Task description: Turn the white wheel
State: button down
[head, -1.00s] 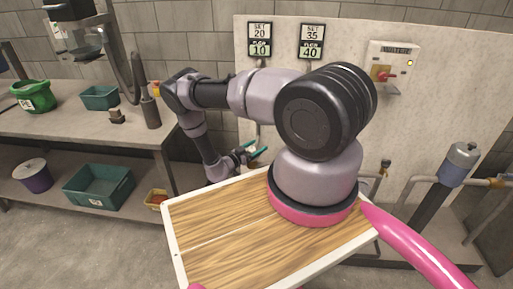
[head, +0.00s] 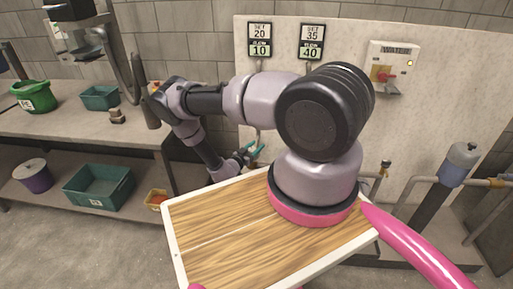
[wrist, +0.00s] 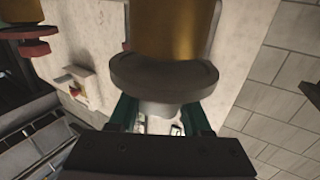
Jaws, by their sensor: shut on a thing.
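In the wrist view a pale grey-white wheel (wrist: 163,80) sits on the end of a brass-coloured valve body (wrist: 172,28). It is in shadow. My gripper (wrist: 160,115) has its teal fingers on either side of the wheel and is shut on it. In the head view my gripper (head: 253,151) is low by the wall panel, beyond the wooden board; the wheel cannot be made out there. The left sign (head: 260,41) above reads SET 20, FLOW 10. The right sign (head: 311,42) reads SET 35, FLOW 40.
A red wheel (wrist: 38,47) on another brass body is at upper left in the wrist view. A water switch box (head: 392,68) is on the panel. A bench (head: 70,136) with tubs stands left. My wooden board (head: 215,235) fills the front.

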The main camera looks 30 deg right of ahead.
jog(key=shift+w+a+n+t+y, duration=0.25)
jog(key=shift+a+n+t+y, duration=0.1)
jog(key=shift+n+t+y, duration=1.45)
jog(key=shift+w+a+n+t+y, duration=0.3)
jog(key=shift+n+t+y, duration=1)
jog(key=shift+y, duration=0.9)
jog(key=shift+w+a+n+t+y, duration=0.2)
jog(key=shift+a+n+t+y, duration=0.2)
jog(key=shift+n+t+y, duration=1.2)
jog(key=shift+f+n+g+y, duration=0.1)
jog(key=shift+n+g+y, duration=0.2)
jog(key=shift+y, duration=0.3)
jog(key=shift+c, duration=1.8)
grip_release()
